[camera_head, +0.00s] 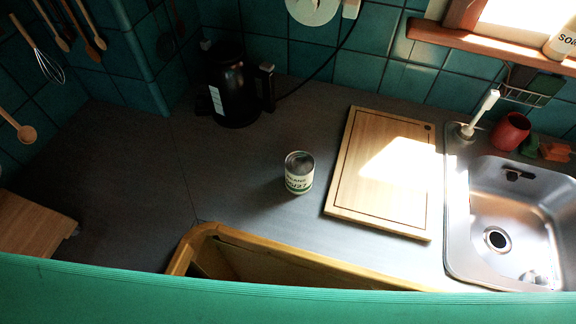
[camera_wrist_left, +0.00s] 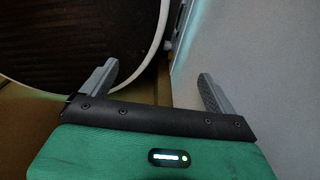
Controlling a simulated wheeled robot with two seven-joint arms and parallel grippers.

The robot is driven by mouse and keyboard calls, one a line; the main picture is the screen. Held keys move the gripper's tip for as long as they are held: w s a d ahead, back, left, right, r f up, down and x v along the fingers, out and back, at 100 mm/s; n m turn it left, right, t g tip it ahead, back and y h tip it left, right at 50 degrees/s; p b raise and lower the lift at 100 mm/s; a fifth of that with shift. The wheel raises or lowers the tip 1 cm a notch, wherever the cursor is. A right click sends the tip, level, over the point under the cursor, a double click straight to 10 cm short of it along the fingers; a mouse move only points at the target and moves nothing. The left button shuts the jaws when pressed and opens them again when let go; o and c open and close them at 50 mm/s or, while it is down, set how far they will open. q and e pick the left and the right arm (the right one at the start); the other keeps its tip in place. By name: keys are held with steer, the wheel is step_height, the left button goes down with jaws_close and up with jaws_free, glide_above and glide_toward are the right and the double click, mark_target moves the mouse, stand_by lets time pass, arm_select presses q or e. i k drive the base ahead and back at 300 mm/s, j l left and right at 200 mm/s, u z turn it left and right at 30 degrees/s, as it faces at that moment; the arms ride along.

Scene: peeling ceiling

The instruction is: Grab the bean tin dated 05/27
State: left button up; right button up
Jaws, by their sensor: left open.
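One tin (camera_head: 299,173) stands upright on the dark countertop, left of the cutting board, in the head view. It has a white and green label with dark print that seems to end in "27"; the full date is too small to read for sure. My left gripper (camera_wrist_left: 160,88) shows only in the left wrist view, with its two grey fingers apart and nothing between them. It is away from the tin, which is not in that view. My right gripper is in neither view.
A wooden cutting board (camera_head: 384,174) lies right of the tin, then a steel sink (camera_head: 510,225) and red cup (camera_head: 510,131). A black kettle (camera_head: 232,92) stands behind left. An open wooden drawer (camera_head: 300,259) juts out in front. Counter around the tin is clear.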

mark_target(300, 164)
steer(key=k+l, duration=0.45)
steer(key=k, duration=0.15)
steer(key=k+l, duration=0.1)
steer(key=l, duration=0.25)
steer(key=k+l+u, duration=0.15)
steer(key=l, duration=0.5)
steer(key=k+u, duration=0.05)
